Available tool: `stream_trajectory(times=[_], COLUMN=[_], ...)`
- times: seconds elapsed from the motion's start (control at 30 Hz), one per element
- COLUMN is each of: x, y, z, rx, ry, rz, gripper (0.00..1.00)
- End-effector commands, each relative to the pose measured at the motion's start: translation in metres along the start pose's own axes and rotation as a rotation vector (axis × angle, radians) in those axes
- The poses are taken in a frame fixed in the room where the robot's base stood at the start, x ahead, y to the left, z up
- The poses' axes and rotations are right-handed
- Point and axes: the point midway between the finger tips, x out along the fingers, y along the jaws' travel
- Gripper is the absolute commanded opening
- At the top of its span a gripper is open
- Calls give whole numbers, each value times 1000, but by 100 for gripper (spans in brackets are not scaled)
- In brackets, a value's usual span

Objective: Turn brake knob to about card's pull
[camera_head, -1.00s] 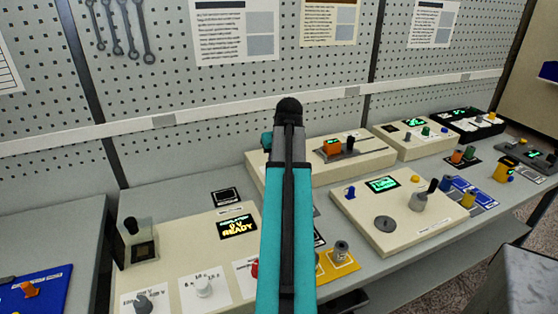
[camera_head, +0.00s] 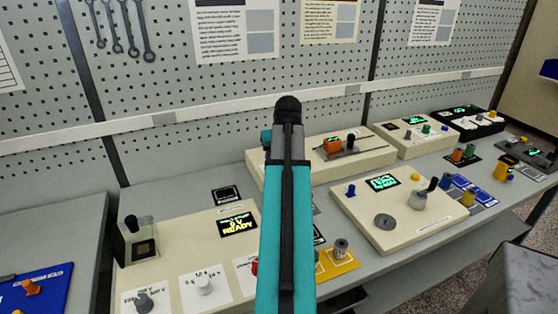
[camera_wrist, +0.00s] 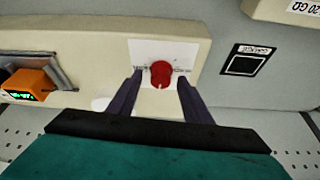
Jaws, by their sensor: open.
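In the wrist view a red knob (camera_wrist: 161,74) with a pale pointer mark stands on a white plate (camera_wrist: 190,53) on a cream box (camera_wrist: 90,40). I see no readable brake label, so I cannot confirm it is the brake knob. My gripper (camera_wrist: 159,80) is open, with one dark finger on each side of the knob; contact cannot be told. A black-framed card (camera_wrist: 243,65) lies beside the box, its text too small to read. In the head view my teal arm hides this knob and my gripper.
The cream box holds an orange block (camera_head: 333,146) on a grey rail. A front-left box (camera_head: 185,235) has a READY display (camera_head: 237,225) and several knobs. A right box (camera_head: 385,240) has a green display (camera_head: 382,182). A pegboard (camera_head: 235,85) stands behind the bench.

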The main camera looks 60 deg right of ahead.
Motion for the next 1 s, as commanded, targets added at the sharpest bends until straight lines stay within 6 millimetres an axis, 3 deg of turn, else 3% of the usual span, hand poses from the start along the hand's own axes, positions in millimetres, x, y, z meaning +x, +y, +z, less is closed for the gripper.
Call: stream_trajectory(times=[0.37,1.0], x=[-19,-90], y=[0,1], z=[0,0], rx=[0,1], ry=[1,2], rz=[0,1], gripper=[45,45])
